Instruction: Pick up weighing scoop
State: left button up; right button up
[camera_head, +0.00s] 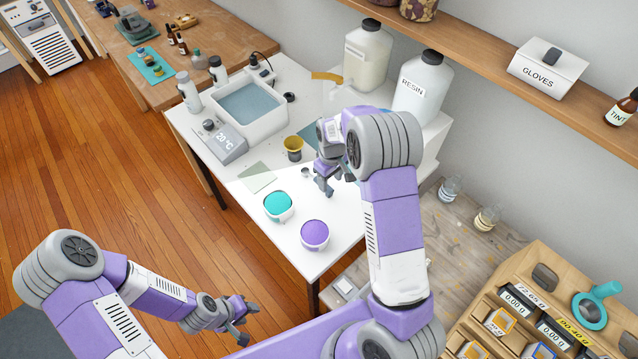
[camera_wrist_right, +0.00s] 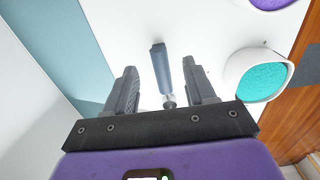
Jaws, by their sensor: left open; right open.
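The weighing scoop shows in the right wrist view as a blue-grey handle (camera_wrist_right: 161,68) with a small metallic end near the gripper's base. It lies in the gap between the two fingers, with space on both sides. My right gripper (camera_wrist_right: 160,90) is open. In the head view my right gripper (camera_head: 325,184) points down low over the white table, and a small round metal bowl (camera_head: 305,173) shows just left of it. The arm hides much of the scoop there. My left gripper (camera_head: 240,322) is open and empty, away from the table at lower left.
A teal-filled cup (camera_head: 278,207) and a purple-filled cup (camera_head: 315,235) stand near the front edge. A shelf (camera_head: 520,70) overhangs at right.

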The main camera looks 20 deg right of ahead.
aim_at(330, 189)
jog(key=shift+s+f, duration=0.2)
jog(key=shift+f, duration=0.7)
jog(key=f, duration=0.5)
jog(key=shift+w+b, duration=0.2)
jog(key=shift+b, duration=0.15)
jog(key=c, duration=1)
